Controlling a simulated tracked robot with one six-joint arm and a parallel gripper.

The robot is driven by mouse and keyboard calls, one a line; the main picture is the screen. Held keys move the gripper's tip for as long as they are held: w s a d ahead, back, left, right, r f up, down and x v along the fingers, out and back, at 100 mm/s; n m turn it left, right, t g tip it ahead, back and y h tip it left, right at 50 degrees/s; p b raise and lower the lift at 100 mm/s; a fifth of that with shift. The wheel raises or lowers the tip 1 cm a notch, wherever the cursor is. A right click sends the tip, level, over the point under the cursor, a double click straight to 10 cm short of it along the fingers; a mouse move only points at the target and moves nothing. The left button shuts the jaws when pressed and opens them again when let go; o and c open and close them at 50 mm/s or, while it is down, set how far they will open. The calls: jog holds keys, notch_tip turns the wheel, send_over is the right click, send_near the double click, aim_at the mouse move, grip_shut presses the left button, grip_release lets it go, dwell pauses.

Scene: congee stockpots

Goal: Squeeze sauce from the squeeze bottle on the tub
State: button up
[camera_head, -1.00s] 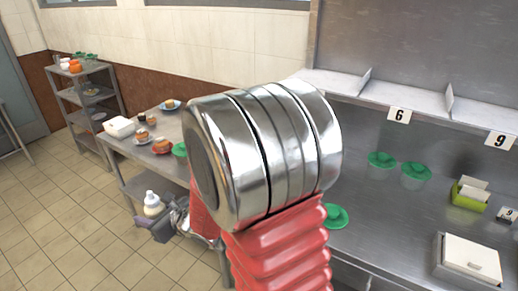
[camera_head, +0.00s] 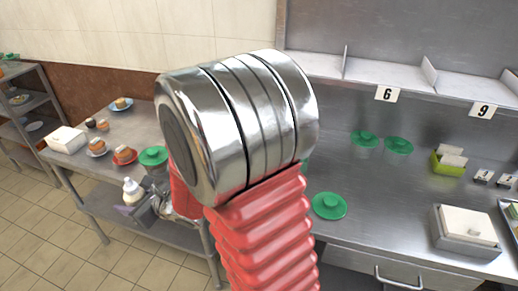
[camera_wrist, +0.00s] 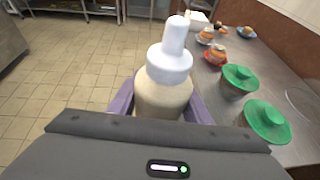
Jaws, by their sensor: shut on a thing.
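My gripper (camera_head: 143,212) is shut on the squeeze bottle (camera_head: 131,190), a cream-coloured bottle with a white cap and nozzle. In the wrist view the bottle (camera_wrist: 163,92) stands upright, nozzle up, between the purple fingers of my gripper (camera_wrist: 160,104). It is held beside the front edge of the left table. Tubs with green lids are in several places, and I cannot tell which one is the task's tub. In the wrist view a near tub (camera_wrist: 265,122) and a farther tub (camera_wrist: 238,82) stand on the table, right of the bottle and apart from it.
The left table (camera_head: 88,165) also carries a white box (camera_head: 67,140) and plates of food (camera_head: 124,155). The steel counter (camera_head: 375,205) at right holds more green-lidded tubs (camera_head: 398,146), a green holder (camera_head: 449,160) and a lidded box (camera_head: 468,225). A shelf rack (camera_head: 28,104) stands far left.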

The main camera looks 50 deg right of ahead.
jog(key=shift+d, duration=0.1)
jog(key=s+d+r+m+t+h, duration=0.15)
jog(key=d+m, duration=0.55)
jog(key=d, duration=1.3)
jog(key=s+d+m+h, duration=0.1)
jog(key=s+d+m, duration=0.2)
jog(key=s+d, duration=0.3)
jog(key=s+d+r+m+t+h, duration=0.1)
jog(key=s+d+m+h, duration=0.1)
jog(key=s+d+m, duration=0.2)
jog(key=s+d, duration=0.3)
jog(key=d, duration=0.5)
jog(key=shift+d+r, duration=0.15)
jog(key=shift+d, duration=0.1)
jog(key=shift+m, duration=0.3)
